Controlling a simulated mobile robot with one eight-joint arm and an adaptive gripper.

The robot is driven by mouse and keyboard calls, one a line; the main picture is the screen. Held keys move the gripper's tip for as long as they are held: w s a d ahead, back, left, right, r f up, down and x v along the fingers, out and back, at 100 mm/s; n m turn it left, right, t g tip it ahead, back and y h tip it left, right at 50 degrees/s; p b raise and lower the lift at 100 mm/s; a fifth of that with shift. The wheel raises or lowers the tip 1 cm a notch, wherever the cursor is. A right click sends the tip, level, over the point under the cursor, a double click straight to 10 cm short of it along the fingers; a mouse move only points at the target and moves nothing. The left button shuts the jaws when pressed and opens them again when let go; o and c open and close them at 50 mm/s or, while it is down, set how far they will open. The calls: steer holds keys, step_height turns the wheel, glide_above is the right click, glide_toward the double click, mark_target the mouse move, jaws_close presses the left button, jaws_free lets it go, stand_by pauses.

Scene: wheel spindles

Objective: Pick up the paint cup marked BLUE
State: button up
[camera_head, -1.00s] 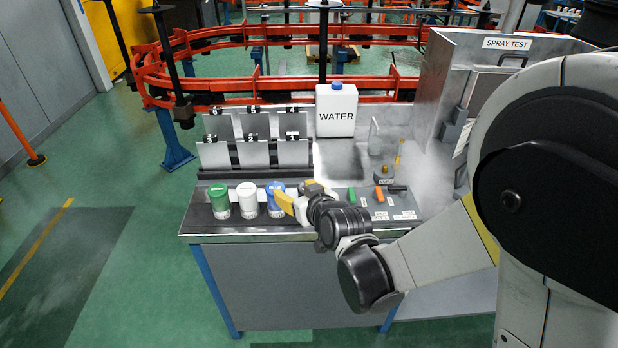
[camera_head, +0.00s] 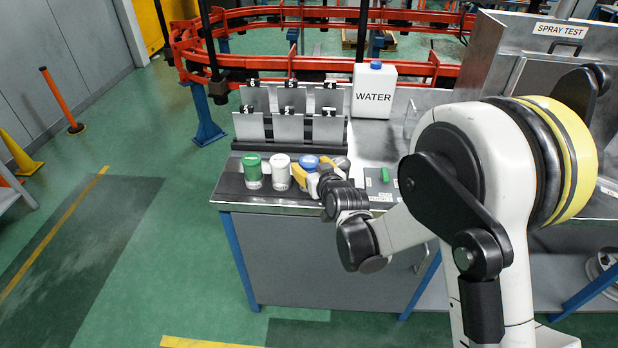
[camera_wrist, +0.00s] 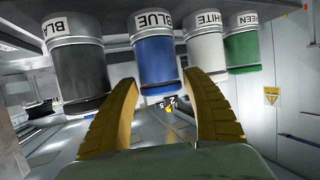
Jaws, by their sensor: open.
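The blue paint cup (camera_wrist: 157,62), marked BLUE, stands on the bench; in the wrist view it appears upside down, straight ahead of my gripper. In the head view only its blue lid (camera_head: 309,161) and part of its side show behind my gripper. My gripper (camera_wrist: 161,80) is open, its yellow fingers at either side of the blue cup's line. In the wrist view the blue cup shows beyond the fingertips; I cannot tell whether they touch it. In the head view my gripper (camera_head: 318,176) is low, at the front of the cup.
A white cup (camera_wrist: 205,52) and a green cup (camera_wrist: 242,50) stand to one side of the blue cup, a black cup (camera_wrist: 80,75) to the other. Panels on a rack (camera_head: 288,128) and a water jug (camera_head: 374,95) stand behind. The bench front edge (camera_head: 270,210) is near.

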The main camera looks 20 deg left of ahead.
steer(key=shift+w+a+f, duration=0.2)
steer(key=shift+w+a, duration=0.1)
steer(key=shift+w, duration=0.15)
steer(key=shift+r, duration=0.1)
steer(key=c, duration=1.1)
